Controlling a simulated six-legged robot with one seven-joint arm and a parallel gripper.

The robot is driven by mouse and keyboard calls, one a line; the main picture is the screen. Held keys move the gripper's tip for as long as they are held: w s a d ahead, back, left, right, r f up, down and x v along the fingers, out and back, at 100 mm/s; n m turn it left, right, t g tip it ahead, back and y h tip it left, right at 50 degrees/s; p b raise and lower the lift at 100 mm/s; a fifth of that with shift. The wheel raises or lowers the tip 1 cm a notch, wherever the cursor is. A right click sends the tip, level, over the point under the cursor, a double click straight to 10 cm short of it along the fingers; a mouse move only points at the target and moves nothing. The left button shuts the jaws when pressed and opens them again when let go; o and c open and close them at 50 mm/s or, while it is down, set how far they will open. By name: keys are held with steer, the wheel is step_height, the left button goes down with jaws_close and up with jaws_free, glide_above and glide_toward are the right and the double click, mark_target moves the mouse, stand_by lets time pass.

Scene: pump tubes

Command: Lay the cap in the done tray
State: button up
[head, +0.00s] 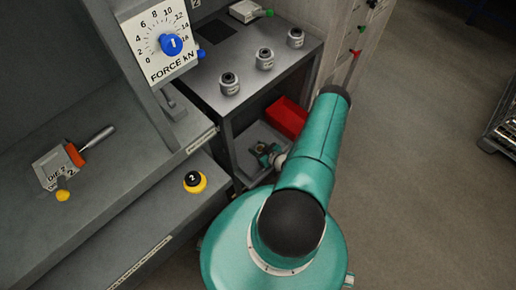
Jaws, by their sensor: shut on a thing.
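My gripper (264,152) is small and partly hidden behind my own teal arm, low beside the grey bench. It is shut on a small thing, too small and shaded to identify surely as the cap. It is over or inside a grey shelf or tray (247,173) under the bench top; I cannot tell whether it touches that surface. No label naming the done tray can be read. A red bin (287,117) stands just behind and right of the gripper, partly covered by my arm.
Several grey cylinders (264,59) stand on the bench top above. A press with a force dial (160,43) is on the left. Open floor (430,170) is right.

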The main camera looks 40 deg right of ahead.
steer(key=shift+f, duration=0.1)
steer(key=o, duration=1.2)
steer(key=shift+c, duration=0.2)
steer(key=shift+r, duration=0.2)
steer(key=v, duration=1.2)
